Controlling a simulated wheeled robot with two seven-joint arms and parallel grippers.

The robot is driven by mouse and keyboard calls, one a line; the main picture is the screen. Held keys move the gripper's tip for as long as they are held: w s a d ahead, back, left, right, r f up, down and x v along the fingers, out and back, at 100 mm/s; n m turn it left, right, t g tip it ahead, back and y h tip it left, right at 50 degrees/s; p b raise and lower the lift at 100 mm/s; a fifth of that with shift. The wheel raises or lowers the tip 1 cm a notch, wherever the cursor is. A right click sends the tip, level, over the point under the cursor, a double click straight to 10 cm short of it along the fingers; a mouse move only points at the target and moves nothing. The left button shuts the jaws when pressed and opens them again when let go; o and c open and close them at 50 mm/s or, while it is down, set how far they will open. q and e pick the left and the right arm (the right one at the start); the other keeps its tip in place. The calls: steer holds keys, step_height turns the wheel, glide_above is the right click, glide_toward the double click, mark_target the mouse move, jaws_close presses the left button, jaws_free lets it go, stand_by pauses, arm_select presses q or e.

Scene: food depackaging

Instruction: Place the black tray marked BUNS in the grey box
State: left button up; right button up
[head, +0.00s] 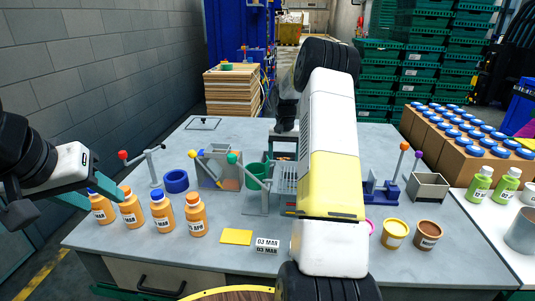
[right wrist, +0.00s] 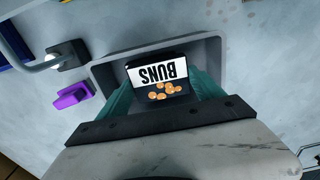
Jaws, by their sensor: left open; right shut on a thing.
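The black tray marked BUNS (right wrist: 160,75) shows in the right wrist view, with several small tan buns on it and its white label upside down. My right gripper (right wrist: 163,92) is shut on it, one teal finger at each side. The grey box (right wrist: 103,72) surrounds the tray in that view; I cannot tell whether the tray touches its floor. In the head view my right arm hides most of this area. My left gripper (head: 93,193) is open and empty at the table's left edge, close to the orange bottles.
Several orange bottles (head: 163,213) stand at the left front. A yellow card (head: 236,237), date block (head: 267,245) and small tubs (head: 395,234) lie along the front. Lever stands (head: 381,192) and another grey container (head: 428,188) stand at right.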

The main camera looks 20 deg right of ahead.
steer(key=shift+f, duration=0.2)
steer(key=o, duration=1.5)
steer(key=shift+o, duration=0.2)
steer(key=shift+r, duration=0.1)
step_height(320, 180, up, 12)
steer(key=s+a+r+n+t, duration=0.1)
steer(key=s+a+r, duration=0.4)
steer(key=r, duration=0.3)
steer(key=s+a+r+n+t, duration=0.2)
steer(key=s+a+r, duration=0.3)
steer(key=s+a, duration=0.4)
steer(key=s+a+f+n+t+y, duration=0.1)
steer(key=s+a+f, duration=0.1)
steer(key=s, duration=0.8)
steer(key=s+a+f+n+t+y, duration=0.1)
steer(key=s+a, duration=0.4)
steer(key=s, duration=0.5)
steer(key=shift+s+f+n+t, duration=0.3)
steer(key=shift+f+n+t, duration=0.1)
steer(key=shift+t, duration=0.1)
